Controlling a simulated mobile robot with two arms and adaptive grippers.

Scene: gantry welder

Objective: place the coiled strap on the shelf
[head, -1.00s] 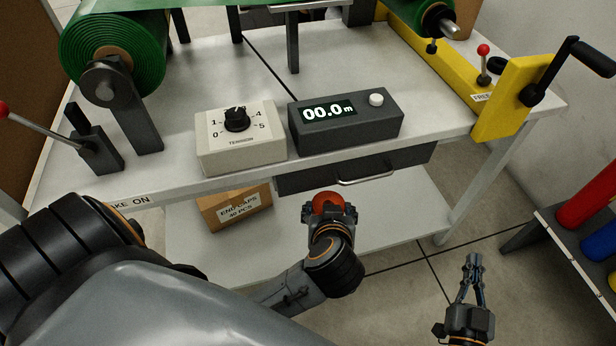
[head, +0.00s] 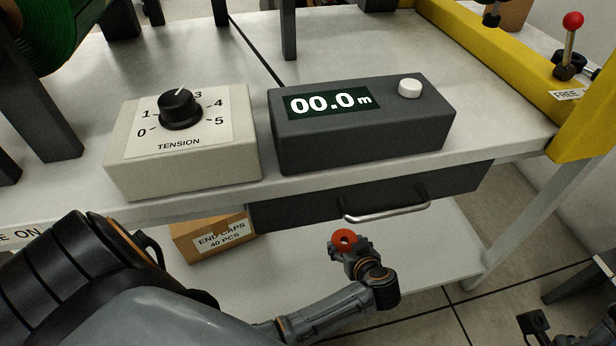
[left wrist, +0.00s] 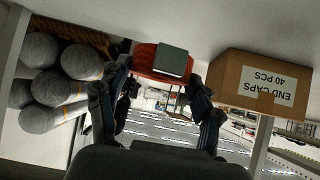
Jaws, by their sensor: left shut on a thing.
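The coiled strap (head: 345,241) is a small orange-red roll with a hole in its middle. My left gripper (head: 350,247) is shut on it below the bench drawer, in front of the lower shelf in the head view. In the left wrist view the strap (left wrist: 150,58), with a dark square piece on it, sits between the two fingers. That view is upside down, with the pale shelf (left wrist: 135,18) at the top; I cannot tell whether the strap touches it. The white lower shelf also shows in the head view (head: 435,240). My right gripper (head: 533,325) is partly cut off at bottom right.
An end caps box (head: 213,234) stands on the shelf, left of the strap in the head view. The left wrist view shows several grey rolls (left wrist: 60,65) on the other side. The drawer with its handle (head: 388,210) hangs above. Shelf right of the strap looks clear.

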